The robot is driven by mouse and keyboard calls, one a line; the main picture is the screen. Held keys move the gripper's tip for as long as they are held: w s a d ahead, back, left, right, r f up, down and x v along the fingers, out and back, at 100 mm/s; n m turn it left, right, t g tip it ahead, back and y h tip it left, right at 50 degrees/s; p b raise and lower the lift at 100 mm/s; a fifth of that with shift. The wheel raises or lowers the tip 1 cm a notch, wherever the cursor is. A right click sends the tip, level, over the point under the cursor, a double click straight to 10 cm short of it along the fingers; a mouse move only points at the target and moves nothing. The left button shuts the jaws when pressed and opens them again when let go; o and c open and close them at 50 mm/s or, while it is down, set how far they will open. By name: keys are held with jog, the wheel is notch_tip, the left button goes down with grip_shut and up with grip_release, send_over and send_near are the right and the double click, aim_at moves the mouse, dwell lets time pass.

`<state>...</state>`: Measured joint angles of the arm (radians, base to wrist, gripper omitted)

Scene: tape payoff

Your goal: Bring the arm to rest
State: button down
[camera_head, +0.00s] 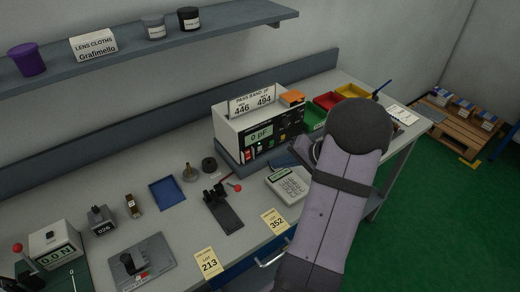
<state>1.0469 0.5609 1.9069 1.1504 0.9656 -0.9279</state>
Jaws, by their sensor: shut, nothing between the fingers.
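My arm rises from the bottom right of the head view and bends over the right part of the workbench (185,228). Its upper links hide part of the bench behind them. A grey wrist part shows just left of the dark elbow. My gripper's fingers are hidden behind the arm, so I cannot see them or what is around them.
A capacitance meter (262,135) reading 0 pF stands left of the arm, with a calculator (288,184) in front. Red (327,100) and yellow (352,91) bins sit behind the arm. A blue tray (166,192) and lever fixture (223,208) lie left. A shelf (205,38) hangs above.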

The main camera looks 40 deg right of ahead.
jog(key=shift+a, duration=0.1)
dwell(0.4)
